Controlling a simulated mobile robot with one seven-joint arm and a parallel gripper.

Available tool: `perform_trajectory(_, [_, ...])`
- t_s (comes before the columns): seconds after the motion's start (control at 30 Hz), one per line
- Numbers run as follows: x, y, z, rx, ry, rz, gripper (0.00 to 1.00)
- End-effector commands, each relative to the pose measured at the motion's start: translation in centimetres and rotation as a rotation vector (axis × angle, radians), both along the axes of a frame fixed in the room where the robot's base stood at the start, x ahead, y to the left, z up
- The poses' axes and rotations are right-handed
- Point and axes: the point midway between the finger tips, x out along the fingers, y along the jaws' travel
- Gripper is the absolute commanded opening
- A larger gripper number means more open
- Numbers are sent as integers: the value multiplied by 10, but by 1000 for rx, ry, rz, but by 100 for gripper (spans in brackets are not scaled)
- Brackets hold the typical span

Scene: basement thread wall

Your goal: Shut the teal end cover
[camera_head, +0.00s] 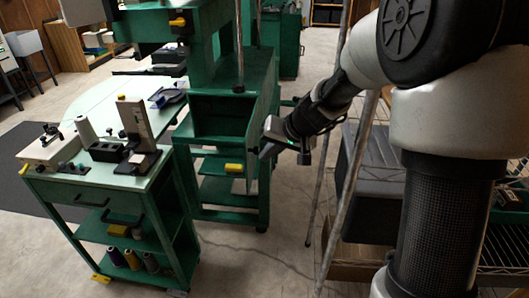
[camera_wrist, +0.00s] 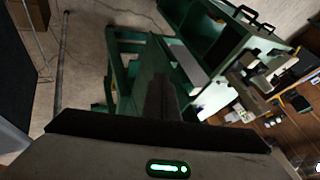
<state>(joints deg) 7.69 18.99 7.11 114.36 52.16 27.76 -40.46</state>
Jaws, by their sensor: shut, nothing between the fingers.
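The teal end cover (camera_head: 262,108) is a tall green panel on the right end of the green machine. It stands swung outward, beside a dark open compartment (camera_head: 219,118). My gripper (camera_head: 266,150) is shut and empty, at the outer side of the cover near its lower part. I cannot tell whether it touches the cover. In the wrist view a green panel, likely the cover (camera_wrist: 145,80), runs away from the black fingers (camera_wrist: 160,128), which hide its near part.
A green cart (camera_head: 105,195) with sewing tools and thread cones stands at the left. Pale slanted poles (camera_head: 348,190) and a dark grey bin (camera_head: 368,175) stand close to the right of my gripper. Bare floor shows below the machine.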

Motion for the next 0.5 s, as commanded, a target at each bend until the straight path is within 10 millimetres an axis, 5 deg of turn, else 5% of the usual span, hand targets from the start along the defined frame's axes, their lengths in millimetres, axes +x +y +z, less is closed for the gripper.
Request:
perform_trajectory(0.2, [19,17,-36,0,3,1,0])
perform_trajectory(0.5, [34,30,-61,0,1,0,0])
